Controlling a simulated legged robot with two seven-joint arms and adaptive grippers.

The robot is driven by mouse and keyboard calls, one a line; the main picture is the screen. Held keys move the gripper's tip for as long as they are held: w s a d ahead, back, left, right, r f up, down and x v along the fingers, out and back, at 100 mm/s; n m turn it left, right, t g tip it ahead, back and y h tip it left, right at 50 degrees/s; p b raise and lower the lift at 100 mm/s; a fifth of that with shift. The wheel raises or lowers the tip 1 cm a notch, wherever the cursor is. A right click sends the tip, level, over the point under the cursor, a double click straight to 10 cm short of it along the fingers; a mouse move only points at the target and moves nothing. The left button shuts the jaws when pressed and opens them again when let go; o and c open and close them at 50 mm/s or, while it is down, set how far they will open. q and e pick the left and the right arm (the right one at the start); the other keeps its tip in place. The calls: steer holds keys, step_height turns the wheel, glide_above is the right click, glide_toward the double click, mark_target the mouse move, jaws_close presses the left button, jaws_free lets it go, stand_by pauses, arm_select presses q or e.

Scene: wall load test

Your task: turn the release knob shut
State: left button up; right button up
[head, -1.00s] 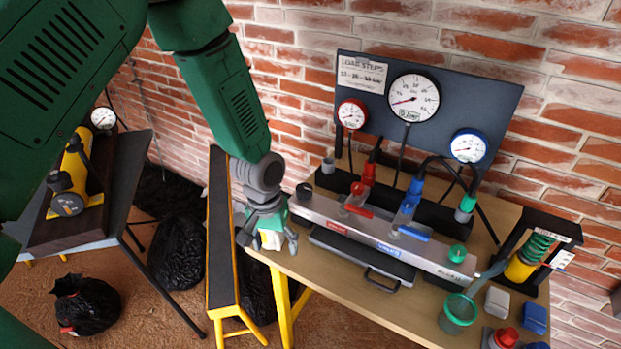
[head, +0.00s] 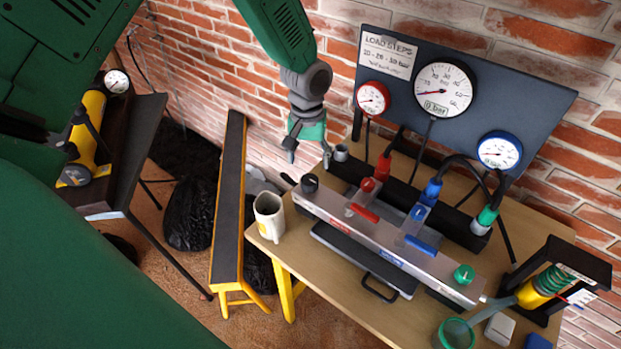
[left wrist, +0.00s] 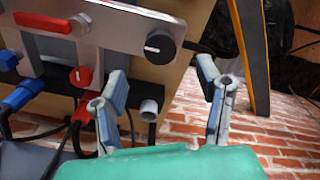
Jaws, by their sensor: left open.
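A black round knob (head: 309,183) stands on the left end of the silver manifold (head: 345,210). In the left wrist view the black knob (left wrist: 160,46) has a white pointer mark. A green knob (head: 464,274) stands on the manifold's right end; I cannot read which knob is labelled release. My left gripper (head: 307,152) hangs open and empty above and behind the black knob, apart from it. In the left wrist view the open fingers (left wrist: 162,82) spread below the black knob, with nothing between them. My right gripper is not in view.
A red lever (head: 365,213) and blue lever (head: 421,245) sit along the manifold. A cream mug (head: 269,217) stands at the table's left edge. The gauge panel (head: 440,98) rises behind.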

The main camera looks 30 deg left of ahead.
mark_target(309, 180)
arm_select(q)
step_height(309, 180, down, 9)
steer(key=shift+w+r, duration=0.15)
steer(key=shift+r, duration=0.05)
steer(key=c, duration=1.2)
